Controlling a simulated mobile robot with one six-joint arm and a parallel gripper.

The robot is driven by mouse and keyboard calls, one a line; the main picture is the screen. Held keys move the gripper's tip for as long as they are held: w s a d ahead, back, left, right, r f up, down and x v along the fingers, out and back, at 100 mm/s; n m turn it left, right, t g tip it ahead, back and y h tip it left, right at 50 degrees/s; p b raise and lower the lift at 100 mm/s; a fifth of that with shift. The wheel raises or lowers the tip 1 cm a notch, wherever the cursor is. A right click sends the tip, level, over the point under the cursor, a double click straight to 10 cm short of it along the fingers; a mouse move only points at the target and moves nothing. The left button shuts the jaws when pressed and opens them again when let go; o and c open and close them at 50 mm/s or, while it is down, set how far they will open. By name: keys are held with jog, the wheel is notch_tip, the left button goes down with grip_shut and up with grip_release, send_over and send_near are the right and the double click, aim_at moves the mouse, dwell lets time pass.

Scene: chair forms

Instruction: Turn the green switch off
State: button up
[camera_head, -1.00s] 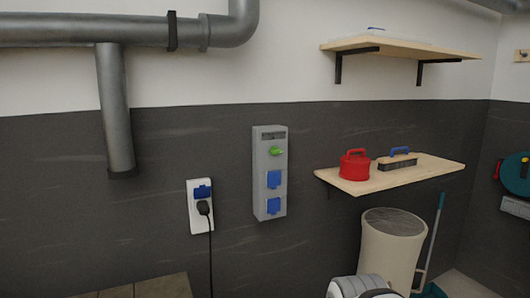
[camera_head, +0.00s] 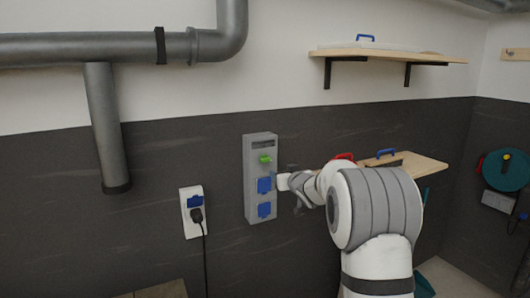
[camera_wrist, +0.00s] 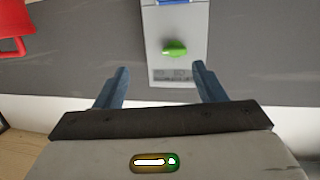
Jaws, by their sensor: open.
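The green switch (camera_head: 265,159) is a small knob near the top of a grey wall box (camera_head: 260,215), above two blue socket covers. Its handle lies roughly sideways. In the wrist view, which sees the box upside down, the green switch (camera_wrist: 174,50) shows between and beyond my two finger tips. My gripper (camera_wrist: 161,67) is open and empty, with its blue-grey fingers apart and no contact visible. In the head view my gripper (camera_head: 284,182) is close to the right side of the box, slightly below the switch; its fingers are hard to make out there.
A white socket (camera_head: 187,225) with a black plug and cable is left of the box. A wooden shelf (camera_head: 428,167) on the right holds a red container (camera_wrist: 14,25) and a blue-handled brush (camera_head: 386,154). Grey pipes (camera_head: 108,125) run along the upper left wall.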

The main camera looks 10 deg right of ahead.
aim_at(267, 160)
jog(key=w+a+y+p, duration=0.1)
jog(key=w, duration=0.3)
jog(key=w+a+n+y+p, duration=0.1)
jog(key=w+p, duration=0.1)
jog(key=w, duration=0.2)
jog(key=w+a+t+y+p, duration=0.1)
jog(key=w+a, duration=0.1)
jog(key=w, duration=0.1)
jog(key=shift+w+r+n, duration=0.35)
jog(key=shift+w+n, duration=0.05)
jog(key=shift+c, duration=0.3)
